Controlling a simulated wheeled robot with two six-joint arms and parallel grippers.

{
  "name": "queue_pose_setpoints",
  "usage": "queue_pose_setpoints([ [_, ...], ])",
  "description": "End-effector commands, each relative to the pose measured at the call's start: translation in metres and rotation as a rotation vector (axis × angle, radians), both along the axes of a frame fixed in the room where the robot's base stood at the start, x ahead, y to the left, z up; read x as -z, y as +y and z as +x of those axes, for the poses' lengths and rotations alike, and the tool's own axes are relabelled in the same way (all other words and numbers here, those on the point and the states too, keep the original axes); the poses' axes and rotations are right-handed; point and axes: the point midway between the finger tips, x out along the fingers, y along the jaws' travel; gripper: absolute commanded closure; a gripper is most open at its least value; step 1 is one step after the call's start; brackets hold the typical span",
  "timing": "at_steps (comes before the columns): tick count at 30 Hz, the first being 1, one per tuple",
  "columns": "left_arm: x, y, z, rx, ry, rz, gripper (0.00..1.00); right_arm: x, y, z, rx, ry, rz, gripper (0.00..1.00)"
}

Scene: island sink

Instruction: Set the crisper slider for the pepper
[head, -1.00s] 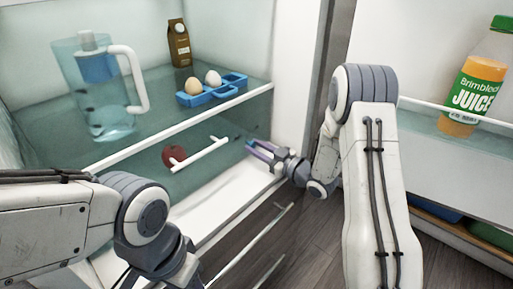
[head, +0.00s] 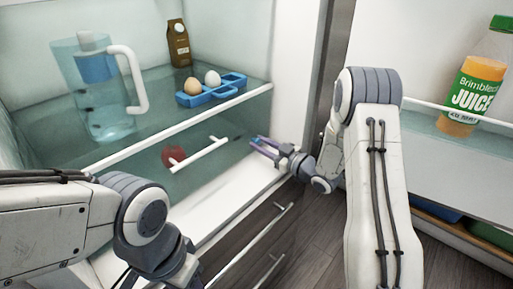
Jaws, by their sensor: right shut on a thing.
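The clear crisper drawer, with a white bar handle (head: 200,155), sits under the fridge's glass shelf. A round dark red thing, seemingly the pepper (head: 173,156), shows through the drawer front behind the left end of the handle. My right gripper (head: 256,143) reaches in from the right, its fingers to the right of the handle near the drawer's right end. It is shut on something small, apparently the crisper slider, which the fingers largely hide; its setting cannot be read. My left gripper is out of view; only my left arm shows at lower left.
On the shelf above stand a clear pitcher (head: 102,88), a brown carton (head: 178,43) and a blue egg holder (head: 212,92) with two eggs. A juice bottle (head: 472,85) is in the door at right. Closed drawers with bar handles (head: 268,220) lie below.

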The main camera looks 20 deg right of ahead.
Motion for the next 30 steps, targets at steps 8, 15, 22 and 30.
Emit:
queue_pose_setpoints([
  [8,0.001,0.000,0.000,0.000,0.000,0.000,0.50,0.000,-0.019,0.012,0.003,-0.001,0.000,1.00],
  [15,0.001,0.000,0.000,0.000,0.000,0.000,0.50,-0.001,-0.020,0.012,0.006,-0.001,-0.001,0.43],
  [22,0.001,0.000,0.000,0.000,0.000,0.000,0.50,0.000,-0.018,0.011,0.003,0.000,-0.001,0.38],
  [30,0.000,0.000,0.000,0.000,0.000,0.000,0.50,0.000,-0.028,-0.003,0.006,0.002,-0.001,0.38],
])
